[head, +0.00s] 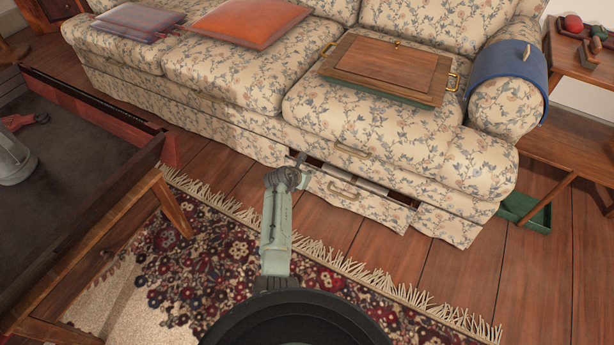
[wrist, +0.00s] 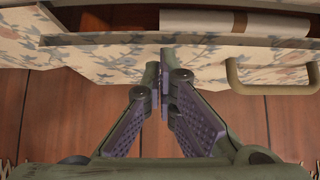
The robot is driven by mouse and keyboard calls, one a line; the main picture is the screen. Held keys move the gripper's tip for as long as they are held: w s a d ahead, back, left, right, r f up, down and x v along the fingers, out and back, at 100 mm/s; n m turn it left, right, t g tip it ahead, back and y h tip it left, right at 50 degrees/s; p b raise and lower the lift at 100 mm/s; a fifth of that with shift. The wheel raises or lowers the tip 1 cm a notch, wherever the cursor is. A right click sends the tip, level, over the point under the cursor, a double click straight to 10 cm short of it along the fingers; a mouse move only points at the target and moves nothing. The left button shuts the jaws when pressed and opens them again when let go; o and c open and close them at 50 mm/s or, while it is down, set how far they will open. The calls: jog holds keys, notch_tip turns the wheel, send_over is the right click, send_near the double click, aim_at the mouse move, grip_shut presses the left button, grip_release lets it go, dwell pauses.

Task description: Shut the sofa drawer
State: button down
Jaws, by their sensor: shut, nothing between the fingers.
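The floral sofa (head: 225,75) has a drawer in its base that is partly open. The drawer front (head: 366,205), in the same floral cloth, stands out from the base, with a brass handle (head: 343,190) on it. In the wrist view the drawer front (wrist: 205,66) crosses the top, with its handle (wrist: 270,88) to the right. My gripper (head: 299,160) is shut and empty at the left part of the drawer. Its tips (wrist: 160,62) overlap the drawer front in the wrist view; I cannot tell whether they touch it. A pale roll (wrist: 210,22) lies inside the drawer.
A wooden tray (head: 385,68) and cushions (head: 250,22) lie on the sofa. A dark low table (head: 60,150) stands at the left. A fringed rug (head: 215,260) covers the floor in front. A green tray (head: 525,212) lies on the floor right of the sofa.

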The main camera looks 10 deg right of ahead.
jog(key=shift+w+d+b, duration=0.35)
jog(key=shift+w+d, duration=0.35)
jog(key=shift+w, duration=0.35)
